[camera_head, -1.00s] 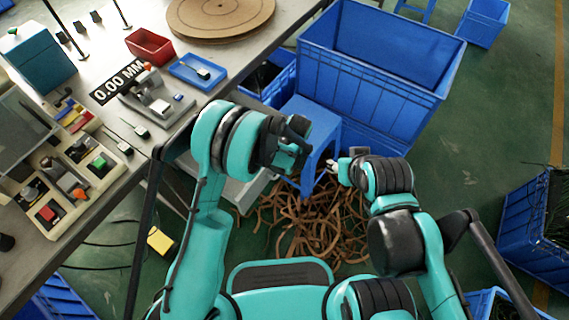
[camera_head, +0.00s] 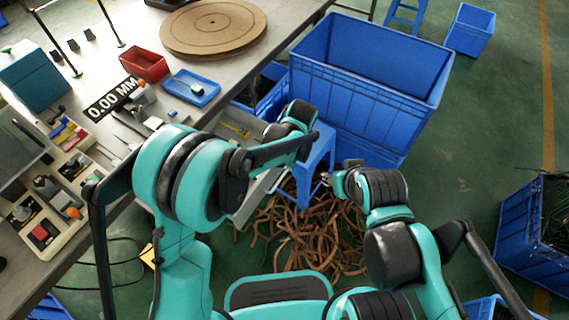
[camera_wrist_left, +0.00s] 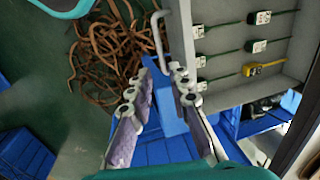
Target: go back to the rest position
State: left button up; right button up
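My left gripper (camera_wrist_left: 161,78) shows in the left wrist view with its two fingers apart and nothing between them. In the head view my left arm bends over the table's edge, and its own links hide the left gripper. My right gripper (camera_head: 328,180) is near the middle of the head view, above the brown strips on the floor. It is small and partly hidden by its wrist, so its opening does not show clearly.
An open drawer (camera_wrist_left: 222,80) under the table holds several white-headed plugs and a yellow one. A blue stool (camera_head: 318,150), a big blue crate (camera_head: 365,85) and brown strips (camera_head: 305,225) lie ahead. The worktable (camera_head: 235,65) is at left.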

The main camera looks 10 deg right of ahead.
dwell(0.3)
pick_arm(q)
jog(key=s+a+r+n+t+h, duration=0.1)
jog(key=s+a+r+n, duration=0.1)
jog(key=a+r, duration=0.45)
jog(key=s+a+r+n+t+h, duration=0.1)
jog(key=s+a+r, duration=0.2)
jog(key=a+r, duration=0.35)
jog(key=s+a+r+n+t, duration=0.2)
jog(key=s+a+n+t, duration=0.1)
jog(key=s+a, duration=0.7)
jog(key=shift+s+a+r+n+t, duration=0.15)
jog(key=shift+s+a+n+t, duration=0.25)
jog(key=shift+a+n, duration=0.3)
